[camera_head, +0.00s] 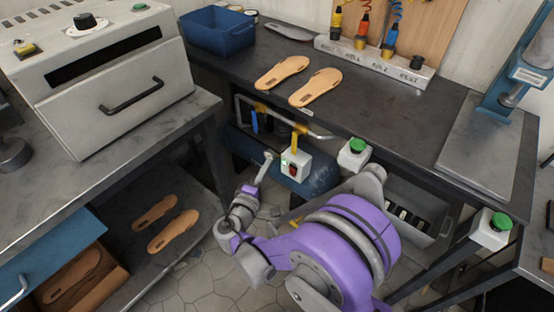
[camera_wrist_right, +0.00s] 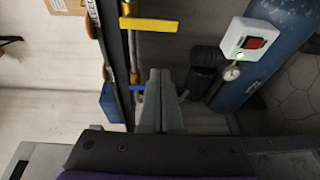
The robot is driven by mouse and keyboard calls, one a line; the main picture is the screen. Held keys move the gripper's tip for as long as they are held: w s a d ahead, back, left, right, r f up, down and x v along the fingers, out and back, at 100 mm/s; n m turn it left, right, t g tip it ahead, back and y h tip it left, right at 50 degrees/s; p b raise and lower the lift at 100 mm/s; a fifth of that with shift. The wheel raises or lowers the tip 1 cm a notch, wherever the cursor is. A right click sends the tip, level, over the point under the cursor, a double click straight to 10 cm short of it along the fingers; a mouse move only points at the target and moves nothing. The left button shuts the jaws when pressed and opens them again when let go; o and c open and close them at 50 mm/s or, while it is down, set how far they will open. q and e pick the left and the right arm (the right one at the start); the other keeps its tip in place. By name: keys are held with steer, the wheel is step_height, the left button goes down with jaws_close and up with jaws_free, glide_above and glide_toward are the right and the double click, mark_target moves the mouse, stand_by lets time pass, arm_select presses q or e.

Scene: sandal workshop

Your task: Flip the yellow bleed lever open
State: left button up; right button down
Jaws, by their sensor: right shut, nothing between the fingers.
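The yellow lever (camera_head: 295,136) hangs down from a metal pipe (camera_head: 283,120) under the workbench edge, just above a white switch box. In the right wrist view the yellow lever (camera_wrist_right: 150,24) sticks out to the right, across the pipe's line. A blue lever (camera_head: 254,122) hangs farther left on the same pipe, and also shows in the right wrist view (camera_wrist_right: 136,88). My right gripper (camera_head: 268,156) is shut and empty, below and left of the yellow lever and apart from it. Its fingers show in the right wrist view (camera_wrist_right: 160,75). My left gripper is out of view.
A blue tank (camera_head: 318,178) with the white switch box (camera_head: 296,165) and its red switch lies under the bench (camera_head: 370,95). Two sandal soles (camera_head: 315,87) lie on the bench above. A green button box (camera_head: 353,153) sits at the bench's front edge.

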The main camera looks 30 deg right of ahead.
mark_target(296, 142)
steer(key=shift+w+a+f+t, duration=0.3)
steer(key=shift+a, duration=0.15)
steer(key=shift+d, duration=0.1)
steer(key=w+d+b, duration=0.2)
steer(key=w+d, duration=0.1)
steer(key=d, duration=0.6)
